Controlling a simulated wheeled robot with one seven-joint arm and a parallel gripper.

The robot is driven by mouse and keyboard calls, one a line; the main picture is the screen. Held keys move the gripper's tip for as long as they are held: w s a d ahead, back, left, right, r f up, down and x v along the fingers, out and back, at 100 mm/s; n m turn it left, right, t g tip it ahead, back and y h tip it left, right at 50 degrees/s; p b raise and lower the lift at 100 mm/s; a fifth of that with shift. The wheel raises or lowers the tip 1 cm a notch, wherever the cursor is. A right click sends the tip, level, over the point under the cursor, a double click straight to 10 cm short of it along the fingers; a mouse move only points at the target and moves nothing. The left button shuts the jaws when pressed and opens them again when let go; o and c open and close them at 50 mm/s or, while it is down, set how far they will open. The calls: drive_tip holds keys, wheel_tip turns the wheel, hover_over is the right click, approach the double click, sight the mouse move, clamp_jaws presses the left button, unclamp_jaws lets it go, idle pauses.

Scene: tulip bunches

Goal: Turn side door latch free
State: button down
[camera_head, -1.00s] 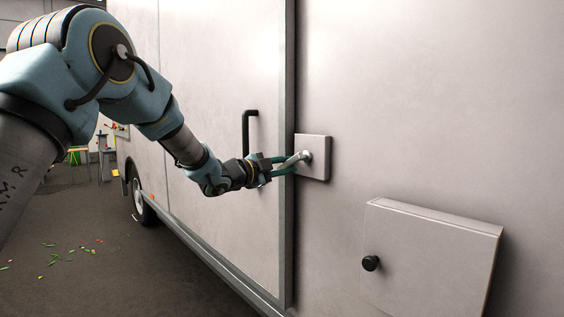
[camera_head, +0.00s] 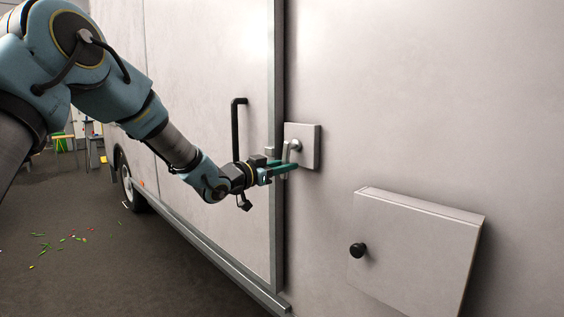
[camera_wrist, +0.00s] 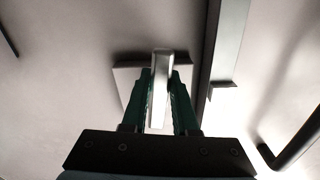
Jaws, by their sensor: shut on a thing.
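The silver latch lever (camera_head: 286,155) hangs down from its pivot on a square pale plate (camera_head: 310,147), fixed to the van wall just right of the side door (camera_head: 200,100). My gripper (camera_head: 288,168) is shut on the lower part of the lever, its green fingers coming from the left. In the wrist view the lever (camera_wrist: 160,75) stands between the two green fingers (camera_wrist: 159,95), with the plate (camera_wrist: 126,75) behind it. The fingers hide part of the lever.
A black door handle (camera_head: 236,135) stands out left of the latch. A box-like hatch (camera_head: 425,240) with a black knob (camera_head: 357,250) sticks out at lower right. The door's dark frame edge (camera_head: 278,60) runs beside the plate. Bits lie scattered on the floor at left.

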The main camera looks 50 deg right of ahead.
drive_tip(key=shift+s+f+n, duration=0.1)
drive_tip(key=shift+s+n, duration=0.3)
drive_tip(key=shift+n, duration=0.5)
drive_tip(key=c, duration=0.7)
unclamp_jaws()
drive_tip(key=a, duration=0.3)
drive_tip(key=a+b, duration=0.1)
drive_tip(key=a, duration=0.6)
drive_tip(key=shift+w+a+b, duration=0.3)
drive_tip(key=shift+a+b, duration=0.05)
drive_tip(key=shift+a, duration=0.05)
